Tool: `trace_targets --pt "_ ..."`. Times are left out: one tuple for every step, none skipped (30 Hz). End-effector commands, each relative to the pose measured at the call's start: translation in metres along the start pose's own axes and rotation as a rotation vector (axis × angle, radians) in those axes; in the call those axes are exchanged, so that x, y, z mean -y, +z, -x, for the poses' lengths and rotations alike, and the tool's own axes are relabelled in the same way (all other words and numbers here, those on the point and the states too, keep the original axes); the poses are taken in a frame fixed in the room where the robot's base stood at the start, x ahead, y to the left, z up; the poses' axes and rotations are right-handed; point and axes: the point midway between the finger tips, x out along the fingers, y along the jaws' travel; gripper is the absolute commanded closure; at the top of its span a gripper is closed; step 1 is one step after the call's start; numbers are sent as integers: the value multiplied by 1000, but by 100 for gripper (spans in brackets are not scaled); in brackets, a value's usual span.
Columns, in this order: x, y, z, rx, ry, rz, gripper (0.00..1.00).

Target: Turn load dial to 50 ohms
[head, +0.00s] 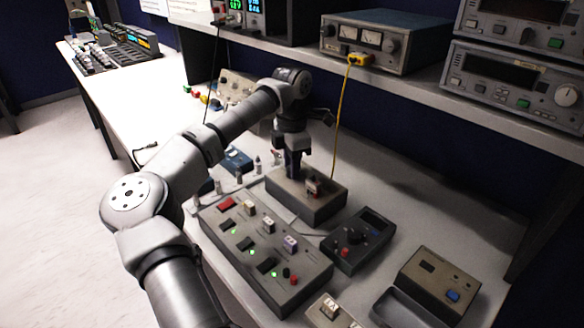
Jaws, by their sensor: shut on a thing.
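A grey-brown box (322,206) stands on the bench near the middle of the view. My gripper (293,172) points straight down onto the rear left part of its top. Its fingers are shut on what appears to be the load dial, which they hide almost wholly. The dial's pointer and any ohm markings cannot be read from here.
A switch panel (265,262) with green lights lies in front of the box. A dark handheld meter (358,240) is close on the right. A yellow cable (342,115) hangs behind from the shelf meter (365,40). Bench space to the right rear is clear.

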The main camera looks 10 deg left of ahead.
Motion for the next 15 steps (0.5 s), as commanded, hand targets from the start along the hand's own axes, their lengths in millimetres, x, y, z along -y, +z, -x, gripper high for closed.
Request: trace_targets --pt "0 0 -1 -1 2 45 96" --pt "0 0 -1 -2 3 74 96" --pt "-1 -1 -1 -2 3 112 96" --pt "0 -1 -1 -2 2 141 96" --pt "0 -1 -1 -2 2 169 96" --pt "0 -1 -1 -2 2 207 96" --pt "0 -1 -1 -2 3 236 96" --pt "-1 -1 -1 -2 3 265 96" --pt "-1 -1 -1 -1 2 302 96" --pt "0 -1 -1 -1 2 331 96" --pt "0 -1 -1 -1 2 360 96" --pt "-1 -1 -1 -1 2 398 96" --pt "-1 -1 -1 -1 3 427 96" --pt "-1 -1 -1 -1 3 455 96" --pt "-1 -1 -1 -1 3 493 96"
